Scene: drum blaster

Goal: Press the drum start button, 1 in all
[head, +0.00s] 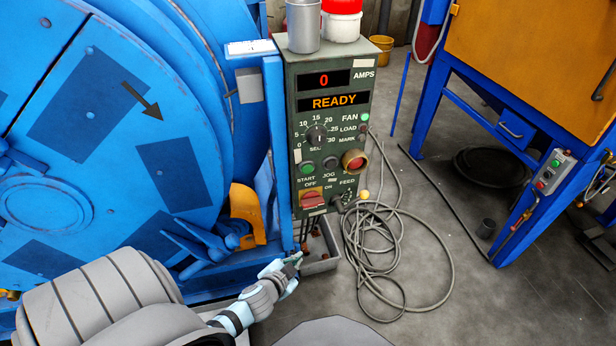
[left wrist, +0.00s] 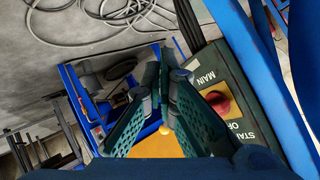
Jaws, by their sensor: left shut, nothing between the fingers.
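The green start button (head: 307,167) is on the grey-green control panel (head: 342,225), above the word START. The panel stands at the right of the big blue drum (head: 185,130). Its displays read 0 and READY. My left gripper (head: 297,258) is below the panel's lower edge, apart from the button, with its fingers shut and empty. In the left wrist view the shut fingers (left wrist: 160,70) are in the middle, and the panel (left wrist: 210,60) with its red switch (left wrist: 218,101) is to their right. I cannot make out the start button there. My right gripper is not in view.
A red and gold button (head: 354,161) and a red rotary switch (head: 312,200) sit near the start button. Coiled grey cable (head: 385,245) lies on the floor to the right. A grey can (head: 302,25) and a white tub (head: 341,27) stand on top of the panel.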

